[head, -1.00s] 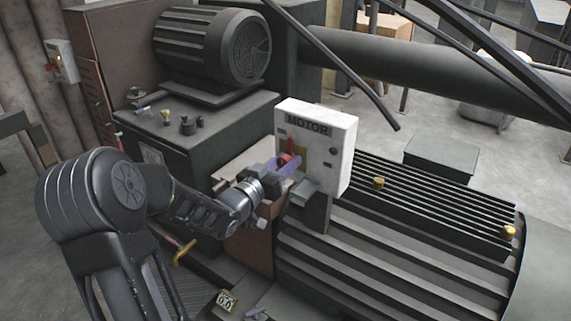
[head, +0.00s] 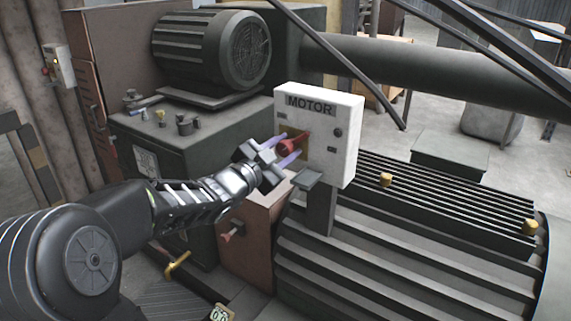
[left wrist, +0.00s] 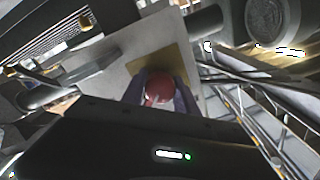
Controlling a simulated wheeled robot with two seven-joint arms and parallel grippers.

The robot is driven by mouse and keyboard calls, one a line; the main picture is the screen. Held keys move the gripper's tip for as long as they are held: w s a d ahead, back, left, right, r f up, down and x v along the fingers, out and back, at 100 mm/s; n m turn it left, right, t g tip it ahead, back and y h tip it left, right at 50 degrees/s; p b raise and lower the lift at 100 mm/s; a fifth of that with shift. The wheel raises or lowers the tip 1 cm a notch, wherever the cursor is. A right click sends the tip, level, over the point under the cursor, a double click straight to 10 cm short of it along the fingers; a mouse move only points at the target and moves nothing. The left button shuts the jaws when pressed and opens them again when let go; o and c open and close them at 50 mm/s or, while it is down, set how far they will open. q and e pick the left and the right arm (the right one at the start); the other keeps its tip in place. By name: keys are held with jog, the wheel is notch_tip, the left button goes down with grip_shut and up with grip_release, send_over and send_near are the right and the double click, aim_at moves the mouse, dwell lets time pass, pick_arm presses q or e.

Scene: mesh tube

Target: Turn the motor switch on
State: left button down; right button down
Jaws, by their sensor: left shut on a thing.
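The white motor box (head: 345,145), labelled MOTOR, stands upright on a post in the middle of the head view. Its red switch handle (head: 289,147) sticks out from a yellowish plate on the front face. My left gripper (head: 282,151) is at that face, with its two purplish fingers on either side of the red handle, shut on it. In the left wrist view the round red end of the handle (left wrist: 158,88) sits between the fingers, in front of the yellow plate (left wrist: 174,62). My right gripper is not in view.
A dark ribbed machine (head: 400,250) fills the lower right, with brass knobs on top. A large motor (head: 205,50) sits on a cabinet behind my arm. A thick pipe (head: 430,75) crosses behind the box. A smaller switch box (head: 57,66) hangs at far left.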

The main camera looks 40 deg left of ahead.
aim_at(281, 150)
pick_arm(q)
jog(key=m+b, duration=0.4)
jog(key=shift+f+m+b, duration=0.25)
jog(key=shift+m+b, duration=0.05)
jog(key=shift+r+m+b, duration=0.2)
jog(key=shift+m+b, duration=1.2)
jog(key=shift+m, duration=0.5)
jog(key=c, duration=0.9)
grip_release()
jog(key=shift+c, duration=0.2)
jog(key=shift+r, duration=0.1)
jog(key=s+p, duration=0.1)
jog(key=s, duration=0.5)
jog(key=shift+s, duration=0.25)
jog(key=shift+s+d, duration=0.1)
jog(key=shift+s, duration=0.55)
